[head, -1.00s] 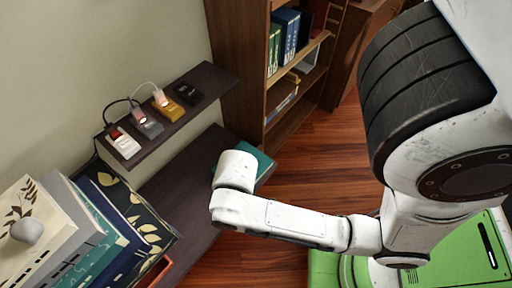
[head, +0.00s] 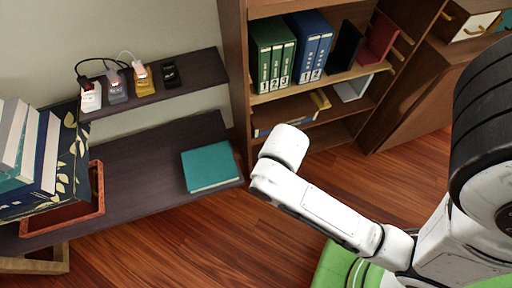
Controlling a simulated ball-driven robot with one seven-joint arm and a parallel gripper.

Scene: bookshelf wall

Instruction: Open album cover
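A teal, closed, book-like album (head: 210,167) lies flat on the dark lower shelf board, near its right end. My arm reaches in from the lower right, and its white wrist end is right of the album, in front of the bookcase, apart from the album in the picture. The gripper's fingers are hidden behind the white wrist, so I cannot see whether they are open or shut.
A narrow upper shelf (head: 195,73) holds several small chargers with cables. At left, books and a leaf-patterned box (head: 70,160) stand by a red-brown tray (head: 98,200). A bookcase (head: 235,75) with numbered binders (head: 272,55) stands behind. The wooden floor (head: 190,245) in front is clear.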

